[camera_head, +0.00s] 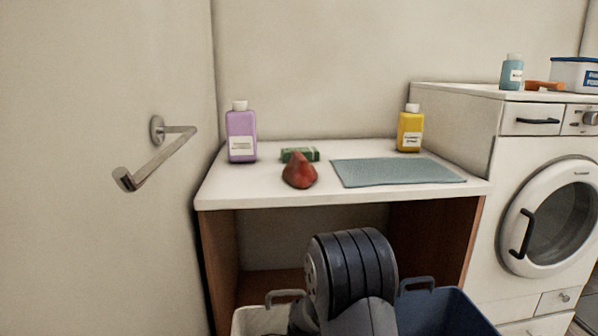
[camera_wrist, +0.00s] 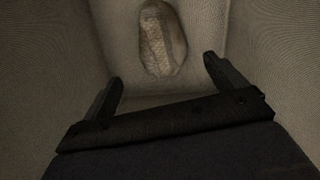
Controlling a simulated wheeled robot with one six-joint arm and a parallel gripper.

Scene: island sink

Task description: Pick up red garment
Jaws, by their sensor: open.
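A small red crumpled thing (camera_head: 299,171), which looks like the red garment, lies on the white counter (camera_head: 260,193) in the head view. It sits in front of a green box. My gripper (camera_wrist: 163,70) shows in the wrist view with its two dark fingers apart and nothing between them. It points down into a pale container (camera_wrist: 60,60). A pale oval thing (camera_wrist: 162,38) lies beyond the fingertips; I cannot tell what it is. No red shows in the wrist view. In the head view my arm hides the gripper.
The counter holds a purple bottle (camera_head: 241,135), the green box (camera_head: 300,154), a yellow bottle (camera_head: 410,130) and a blue-grey mat (camera_head: 395,172). A white bin (camera_head: 262,322) and a blue bin (camera_head: 440,312) stand below. A washing machine (camera_head: 515,150) is at right, a wall bar (camera_head: 160,155) at left.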

